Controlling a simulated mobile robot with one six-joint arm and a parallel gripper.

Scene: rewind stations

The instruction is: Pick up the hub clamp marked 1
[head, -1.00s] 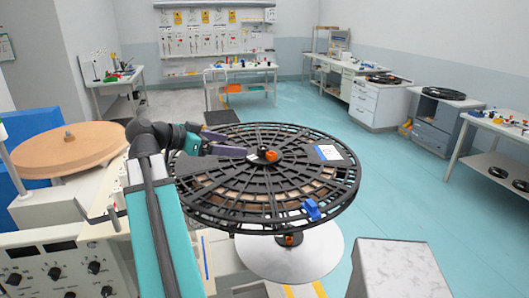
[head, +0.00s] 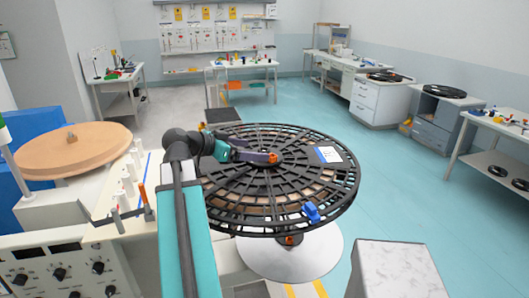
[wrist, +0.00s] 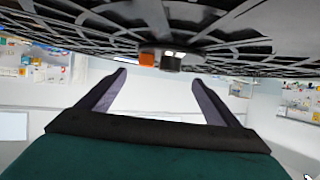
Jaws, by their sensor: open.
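The hub clamp, a small orange and black piece (head: 273,158), sits at the centre of the large black spoked reel (head: 340,190). No number on it is legible. In the wrist view the clamp's orange part (wrist: 147,59) and a black part beside it show between the fingers, a little beyond their tips. My gripper (head: 266,157) reaches in from the left over the reel, its purple fingers close to the hub. In the wrist view my gripper (wrist: 158,77) is open, with nothing held. Whether the fingers touch the clamp is unclear.
A blue clip (head: 311,212) sits on the reel's near rim and a white label (head: 329,154) lies on its right part. A white-grey block (head: 400,268) stands front right. A wooden disc (head: 75,150) is at left. Teal floor is free right of the reel.

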